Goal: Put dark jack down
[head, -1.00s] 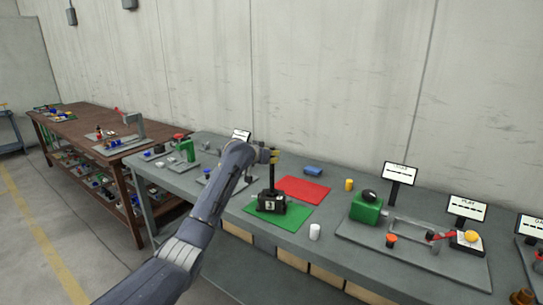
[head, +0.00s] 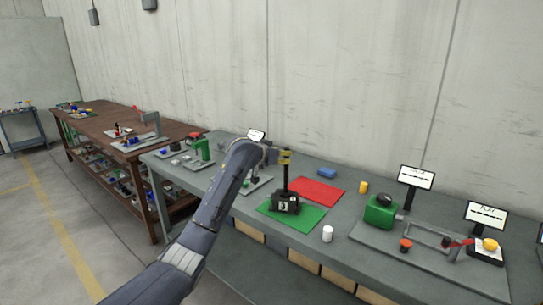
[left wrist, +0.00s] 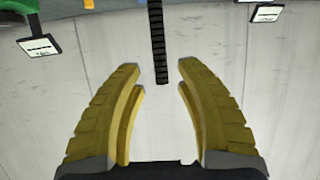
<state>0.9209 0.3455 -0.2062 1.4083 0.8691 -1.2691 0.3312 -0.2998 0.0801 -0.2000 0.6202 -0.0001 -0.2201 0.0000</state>
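The dark jack (head: 285,205) has a black body and a tall black screw. It stands upright on the green mat (head: 270,219) in the head view. My left gripper (head: 288,156), with yellow fingers, is at the top of the screw. In the left wrist view, the threaded screw (left wrist: 157,45) comes in from the top edge and ends between the tips of my left gripper (left wrist: 160,80). The fingers are spread, with a visible gap on both sides of the screw. My right gripper is in neither view.
A red mat (head: 318,191) lies empty behind the green one. A white cylinder (head: 327,234), a yellow cylinder (head: 363,187) and a blue block (head: 327,172) stand nearby. A green device (head: 380,212) on a grey plate is at the right. A wall runs behind the bench.

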